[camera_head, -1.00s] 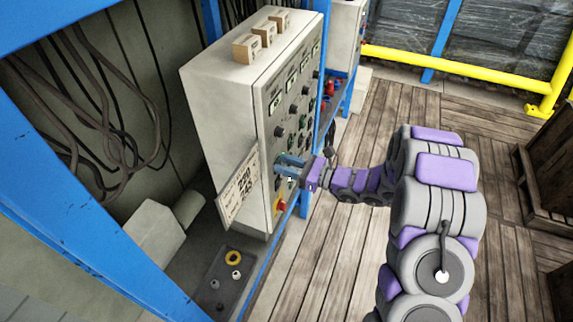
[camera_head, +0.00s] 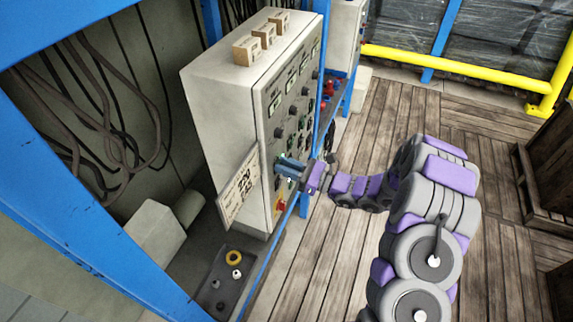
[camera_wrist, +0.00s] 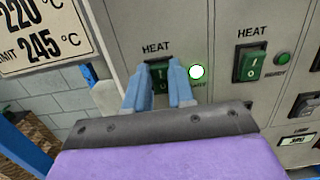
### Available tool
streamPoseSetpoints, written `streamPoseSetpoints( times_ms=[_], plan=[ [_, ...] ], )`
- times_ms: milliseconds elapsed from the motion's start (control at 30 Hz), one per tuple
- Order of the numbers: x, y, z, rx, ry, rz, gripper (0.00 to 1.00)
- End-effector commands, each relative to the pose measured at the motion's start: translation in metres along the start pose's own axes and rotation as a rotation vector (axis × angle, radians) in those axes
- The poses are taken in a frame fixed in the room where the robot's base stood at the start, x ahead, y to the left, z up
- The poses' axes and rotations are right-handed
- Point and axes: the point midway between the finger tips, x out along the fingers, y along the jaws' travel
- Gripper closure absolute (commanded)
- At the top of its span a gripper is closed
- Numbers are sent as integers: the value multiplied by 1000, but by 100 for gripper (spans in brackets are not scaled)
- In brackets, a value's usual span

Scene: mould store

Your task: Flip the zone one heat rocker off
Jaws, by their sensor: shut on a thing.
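The zone one heat rocker (camera_wrist: 159,70) is green, with a white I mark, under the left HEAT label on the grey panel. My gripper (camera_wrist: 160,88) is shut on it, one blue finger at each side. The fingers and palm hide its lower part. The round lamp (camera_wrist: 196,72) just right of it glows white with a green rim. In the head view my gripper (camera_head: 284,167) is at the lower near part of the cabinet's (camera_head: 232,125) front, where the rocker is too small to make out.
A second green HEAT rocker (camera_wrist: 249,66) with a dull green lamp (camera_wrist: 282,60) sits to the right. A temperature sign (camera_wrist: 45,35) hangs at the left. A blue post (camera_head: 318,85) stands beside the cabinet. The plank floor (camera_head: 340,260) is open below my arm.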

Motion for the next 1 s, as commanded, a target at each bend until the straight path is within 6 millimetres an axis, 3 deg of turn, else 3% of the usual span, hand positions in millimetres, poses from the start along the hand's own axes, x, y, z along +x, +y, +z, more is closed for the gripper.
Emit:
streamPoseSetpoints(
  times_ms=[400, 800, 833, 1000],
  plan=[
    [-3, -3, -5, -4, -197, -9, 100],
    [-4, -4, -5, -6, -220, -10, 100],
    [-4, -4, -5, -6, -220, -10, 76],
    [-4, -2, -6, -5, -218, -8, 60]
  ],
)
